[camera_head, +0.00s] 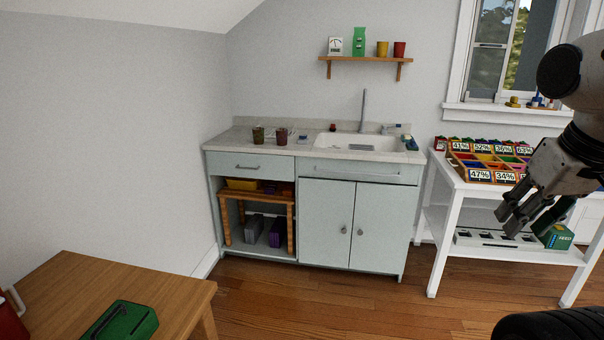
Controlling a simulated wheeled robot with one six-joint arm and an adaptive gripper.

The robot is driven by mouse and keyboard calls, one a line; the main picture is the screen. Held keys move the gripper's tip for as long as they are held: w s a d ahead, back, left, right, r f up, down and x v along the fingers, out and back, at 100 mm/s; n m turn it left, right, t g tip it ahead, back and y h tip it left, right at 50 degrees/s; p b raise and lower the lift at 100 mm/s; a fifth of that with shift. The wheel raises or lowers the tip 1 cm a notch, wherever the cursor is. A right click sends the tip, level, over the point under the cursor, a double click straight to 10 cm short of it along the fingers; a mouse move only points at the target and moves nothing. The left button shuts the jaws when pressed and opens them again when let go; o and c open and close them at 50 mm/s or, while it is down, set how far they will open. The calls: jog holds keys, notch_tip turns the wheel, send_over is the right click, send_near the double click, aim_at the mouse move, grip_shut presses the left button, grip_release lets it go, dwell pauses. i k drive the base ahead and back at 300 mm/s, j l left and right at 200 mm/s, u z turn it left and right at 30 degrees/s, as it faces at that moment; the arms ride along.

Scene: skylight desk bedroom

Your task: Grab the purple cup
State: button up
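A dark purple-maroon cup (281,137) stands upright on the left part of the counter (240,142), to the left of the sink. An olive-brown cup (258,135) stands close beside it on the left. My gripper (510,222) hangs at the right of the view, in front of the white shelf table and far from the cups. Its fingers look spread apart, with nothing held between them.
The sink (357,141) and its tall faucet (364,108) are right of the cups. A white table (437,185) with colored bins stands at right. A wooden table (170,285) fills the lower left. Wooden floor (340,300) is open before the cabinet.

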aim_at(282, 134)
jog(key=i+l, duration=0.1)
jog(key=i, duration=1.45)
jog(key=i+l+u, duration=0.1)
jog(key=i+u, duration=0.35)
jog(key=i+l+u, duration=0.25)
jog(key=i+u, duration=0.2)
jog(key=i+l+u, duration=0.45)
jog(key=i, duration=0.1)
